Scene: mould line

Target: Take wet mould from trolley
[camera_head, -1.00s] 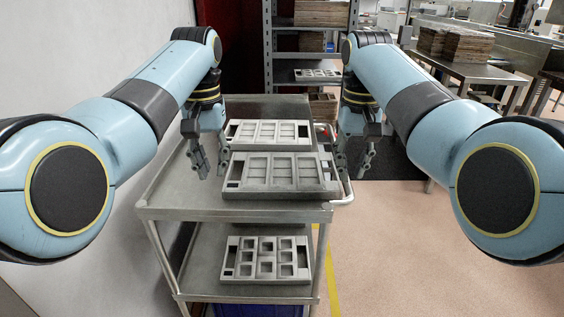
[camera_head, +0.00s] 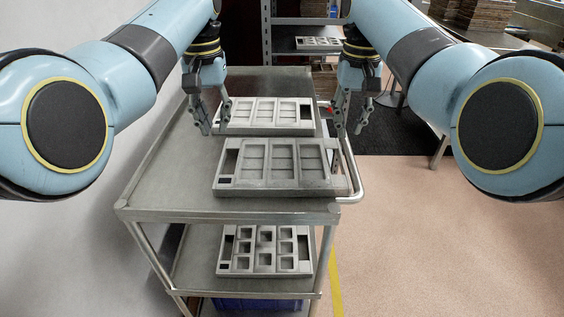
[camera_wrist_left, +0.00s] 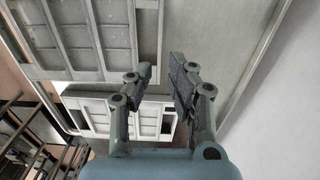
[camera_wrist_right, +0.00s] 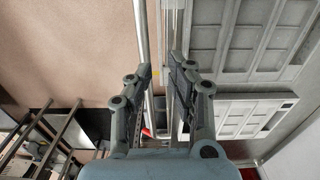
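Two grey moulds lie on the top shelf of the metal trolley (camera_head: 165,185). The near mould (camera_head: 228,182) has three long compartments, and the far mould (camera_head: 268,130) lies just behind it. Both show in the left wrist view, the near mould (camera_wrist_left: 62,75) at top left. My left gripper (camera_head: 214,118) is open and empty at the far mould's left end. My right gripper (camera_head: 350,122) is open and empty by the far mould's right end, near the trolley's right edge. In the right wrist view the near mould (camera_wrist_right: 290,72) is right of the fingers. I cannot tell whether any finger touches a mould.
Another mould with small square pockets (camera_head: 248,266) lies on the lower shelf, above a blue crate (camera_head: 262,304). A handle (camera_head: 358,185) sticks out on the trolley's right. A rack (camera_head: 268,50) with a mould (camera_head: 318,43) stands behind. The floor (camera_head: 440,240) at right is clear.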

